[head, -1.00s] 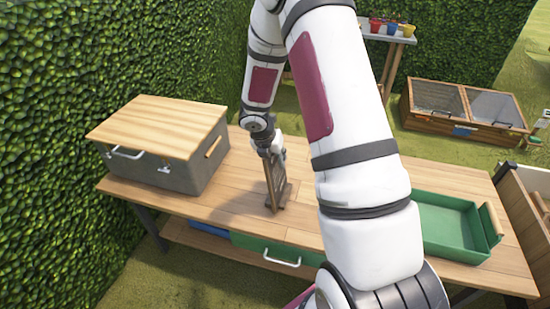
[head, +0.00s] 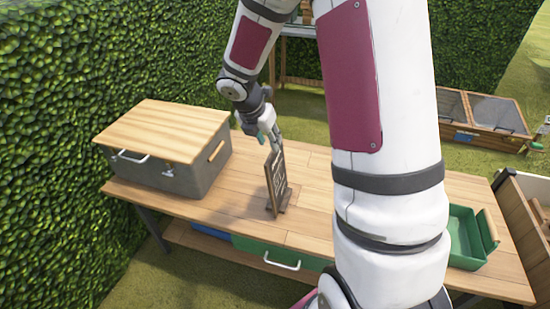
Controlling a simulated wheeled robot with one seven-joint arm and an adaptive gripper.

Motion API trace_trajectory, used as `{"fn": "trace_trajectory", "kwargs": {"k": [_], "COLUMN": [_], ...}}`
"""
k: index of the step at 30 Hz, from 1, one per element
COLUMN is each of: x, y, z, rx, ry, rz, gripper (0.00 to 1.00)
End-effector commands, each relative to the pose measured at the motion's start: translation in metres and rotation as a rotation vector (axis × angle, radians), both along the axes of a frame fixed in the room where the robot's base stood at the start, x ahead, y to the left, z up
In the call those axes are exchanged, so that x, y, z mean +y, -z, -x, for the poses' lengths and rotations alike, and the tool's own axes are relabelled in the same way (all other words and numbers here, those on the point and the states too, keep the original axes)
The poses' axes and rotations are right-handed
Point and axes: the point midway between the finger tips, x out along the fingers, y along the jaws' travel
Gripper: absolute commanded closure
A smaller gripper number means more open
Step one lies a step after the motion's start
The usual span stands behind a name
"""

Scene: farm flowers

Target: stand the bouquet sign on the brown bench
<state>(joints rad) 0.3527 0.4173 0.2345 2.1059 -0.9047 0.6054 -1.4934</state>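The bouquet sign (head: 275,184), a dark framed board on a small foot, stands upright on the brown bench (head: 225,198), right of the grey box. My gripper (head: 272,140) is just above and behind the sign's top edge. Its fingers look apart from the sign, though the small size and overlap make contact hard to rule out. The finger opening is too small to make out. My arm hides part of the bench on the right.
A grey box with a wooden lid (head: 165,145) stands on the bench's left end. A green tray (head: 466,238) sits at the right end. A green drawer (head: 281,256) is under the bench top. A hedge (head: 60,110) borders the left.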

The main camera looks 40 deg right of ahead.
Motion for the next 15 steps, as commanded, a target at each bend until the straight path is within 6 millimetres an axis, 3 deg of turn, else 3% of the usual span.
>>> {"fn": "trace_trajectory", "kwargs": {"k": [1, 6, 15], "x": [0.004, 0.023, 0.07], "y": [-0.021, -0.083, -0.155], "z": [0.007, 0.048, 0.138], "rx": [-0.045, -0.221, -0.501], "ry": [0.073, 0.437, 1.089], "rz": [0.0, -0.055, -0.274], "gripper": [0.7, 0.7, 0.7]}}
